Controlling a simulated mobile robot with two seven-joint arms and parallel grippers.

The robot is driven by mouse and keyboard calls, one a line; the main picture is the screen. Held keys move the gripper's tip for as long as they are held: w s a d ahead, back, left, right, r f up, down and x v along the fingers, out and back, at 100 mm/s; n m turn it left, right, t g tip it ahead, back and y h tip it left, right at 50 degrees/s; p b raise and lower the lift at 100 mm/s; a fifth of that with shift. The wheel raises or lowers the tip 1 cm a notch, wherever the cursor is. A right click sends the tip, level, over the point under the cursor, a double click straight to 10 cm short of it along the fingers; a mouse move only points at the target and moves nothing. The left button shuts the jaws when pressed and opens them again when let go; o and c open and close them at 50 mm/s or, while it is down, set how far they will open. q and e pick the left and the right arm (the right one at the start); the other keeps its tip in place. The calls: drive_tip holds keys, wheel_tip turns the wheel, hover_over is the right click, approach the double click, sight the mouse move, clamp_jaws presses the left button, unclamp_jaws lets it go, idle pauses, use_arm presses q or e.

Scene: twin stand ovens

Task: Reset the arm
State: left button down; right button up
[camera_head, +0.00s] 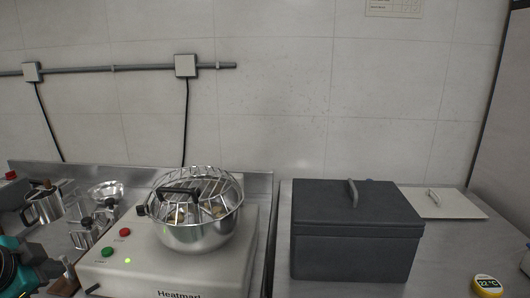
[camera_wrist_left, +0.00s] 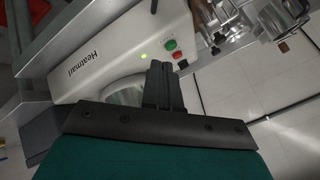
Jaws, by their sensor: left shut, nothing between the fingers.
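My left arm (camera_head: 12,262), teal and black, shows at the lower left corner of the head view, left of the white Heatmari appliance (camera_head: 150,270). My left gripper (camera_wrist_left: 162,72) shows in the left wrist view, its two dark fingers together with nothing between them. Behind the fingers the same appliance (camera_wrist_left: 105,45) appears with its green and red buttons. The left fingertips are hard to make out in the head view. My right gripper is not clearly in view.
A steel bowl with a wire rack (camera_head: 195,228) sits on the appliance. Steel pots and fittings (camera_head: 90,215) crowd the left counter. A dark lidded box (camera_head: 355,240), a white panel (camera_head: 445,203) and a yellow thermometer (camera_head: 487,285) occupy the right counter.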

use_arm(q)
drive_tip(key=s+d+f+n+h, duration=0.1)
drive_tip(key=s+d+f+n, duration=0.2)
drive_tip(key=f, duration=0.6)
drive_tip(key=s+d+f+h, duration=0.1)
drive_tip(key=s+d+f, duration=0.2)
drive_tip(key=d+f, duration=0.35)
drive_tip(key=s+d+f+n+t, duration=0.1)
drive_tip(key=s+d+f+n, duration=0.2)
drive_tip(key=s+d+f, duration=0.4)
drive_tip(key=d+f, duration=0.3)
drive_tip(key=d, duration=0.2)
drive_tip(key=shift+s+f+t, duration=0.15)
drive_tip(key=shift+s+t, duration=0.15)
drive_tip(key=shift+s, duration=0.1)
